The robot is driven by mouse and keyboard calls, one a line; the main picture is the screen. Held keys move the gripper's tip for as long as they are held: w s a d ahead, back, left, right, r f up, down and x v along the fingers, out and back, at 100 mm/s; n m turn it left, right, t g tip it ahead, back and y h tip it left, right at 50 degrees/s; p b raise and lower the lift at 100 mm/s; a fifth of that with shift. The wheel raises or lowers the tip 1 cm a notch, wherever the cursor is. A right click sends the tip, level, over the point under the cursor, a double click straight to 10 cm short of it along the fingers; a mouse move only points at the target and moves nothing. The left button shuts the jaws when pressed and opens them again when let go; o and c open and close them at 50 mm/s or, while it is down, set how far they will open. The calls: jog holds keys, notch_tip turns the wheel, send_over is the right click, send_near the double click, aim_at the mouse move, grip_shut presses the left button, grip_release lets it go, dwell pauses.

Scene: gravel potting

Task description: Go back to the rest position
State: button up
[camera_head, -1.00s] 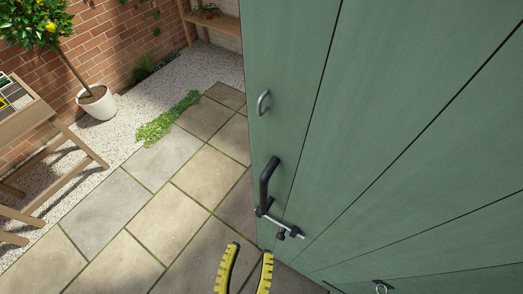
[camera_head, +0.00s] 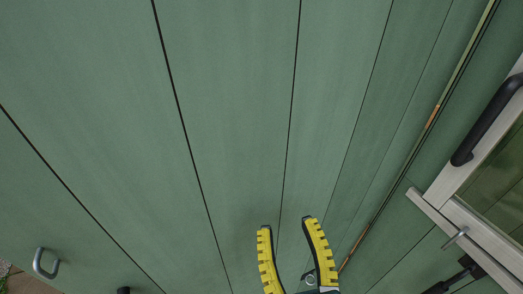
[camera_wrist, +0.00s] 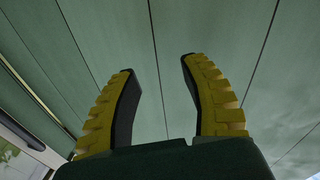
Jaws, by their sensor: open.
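My gripper (camera_head: 290,222) has two yellow toothed fingers with dark inner pads. It shows at the bottom middle of the head view. The fingers stand apart with nothing between them. In the wrist view my gripper (camera_wrist: 156,75) is also open and empty, with green boards behind it. I cannot tell how far the fingertips are from the boards.
A green planked wall (camera_head: 230,100) fills most of the head view. A metal handle (camera_head: 46,263) is at lower left. At right are a pale frame (camera_head: 455,190) and a black bar handle (camera_head: 487,122). A little paving shows at the bottom left corner.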

jog(key=d+r+m+t+h+p, duration=0.1)
jog(key=r+m+h+p, duration=0.1)
jog(key=r+p, duration=1.1)
jog(key=d+r+m+t+h+p, duration=0.2)
jog(key=r+p, duration=1.2)
jog(key=r, duration=1.1)
jog(key=shift+s+d+r+h, duration=0.15)
jog(key=shift+d+r+h, duration=0.05)
jog(key=shift+d+h, duration=0.1)
